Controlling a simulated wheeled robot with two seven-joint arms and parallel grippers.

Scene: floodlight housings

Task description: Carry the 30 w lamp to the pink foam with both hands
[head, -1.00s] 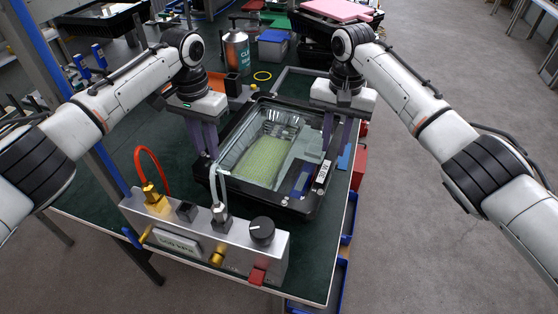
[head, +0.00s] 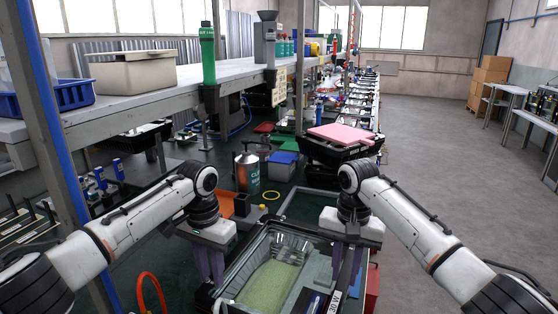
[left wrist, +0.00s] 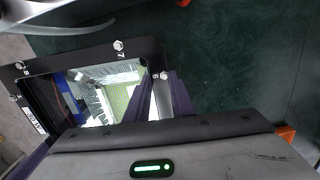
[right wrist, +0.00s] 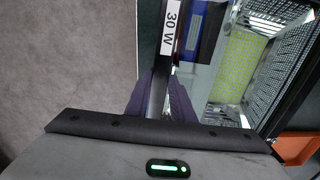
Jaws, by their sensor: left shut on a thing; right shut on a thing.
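The 30 W lamp (head: 262,284) is a black-framed floodlight housing with a shiny reflector and a yellow-green LED panel; its lower part is cut off by the head view's bottom edge. Its "30 W" label (right wrist: 170,28) shows in the right wrist view. My left gripper (head: 212,276) is shut on the lamp's left rim, also seen in the left wrist view (left wrist: 165,95). My right gripper (head: 346,262) is shut on the right rim, also in the right wrist view (right wrist: 162,92). The pink foam (head: 345,138) lies farther back, on top of a dark crate-like stack.
A shelf (head: 170,88) runs along the left. Open floor (head: 450,180) lies to the right.

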